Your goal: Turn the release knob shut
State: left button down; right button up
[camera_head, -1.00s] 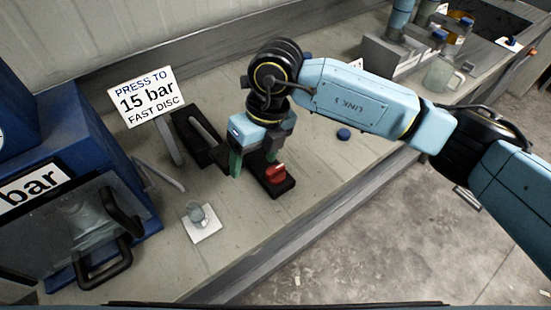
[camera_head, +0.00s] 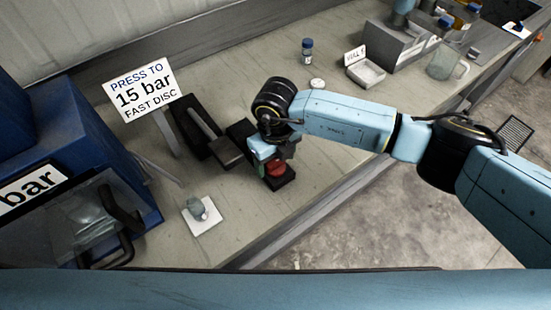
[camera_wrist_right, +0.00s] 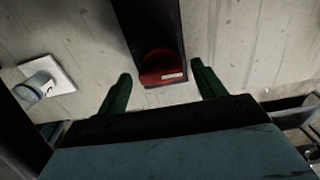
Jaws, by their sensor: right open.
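The red release knob (camera_head: 277,170) sits on the near end of a black block (camera_head: 241,131) on the bench. In the right wrist view the knob (camera_wrist_right: 161,72) shows a pale mark on its near face. My right gripper (camera_head: 272,168) is over the knob in the head view and partly covers it. In the right wrist view its two green fingers are spread (camera_wrist_right: 161,82), one on each side of the knob, with clear gaps. The gripper is open and empty. I cannot tell how far down the fingertips reach. My left gripper is not in view.
A small glass cup (camera_head: 196,208) stands on a white square (camera_head: 207,222) at left. A dark press fixture (camera_head: 205,130) and a "15 bar" sign (camera_head: 140,90) stand beyond. A blue machine (camera_head: 75,150) fills the left. The bench's front edge is close by.

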jog(key=shift+f, duration=0.55)
jog(key=c, duration=1)
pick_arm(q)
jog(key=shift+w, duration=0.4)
pick_arm(e)
jog(key=m, duration=0.4)
jog(key=shift+w, duration=0.1)
jog(key=m, duration=0.4)
jog(key=shift+o, duration=0.2)
jog(key=m+p, duration=0.1)
jog(key=m, duration=0.4)
jog(key=shift+r, duration=0.1)
pick_arm(q)
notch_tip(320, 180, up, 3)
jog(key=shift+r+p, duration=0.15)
jog(key=shift+p, duration=0.9)
pick_arm(e)
jog(key=m, duration=0.4)
jog(key=shift+m, duration=0.4)
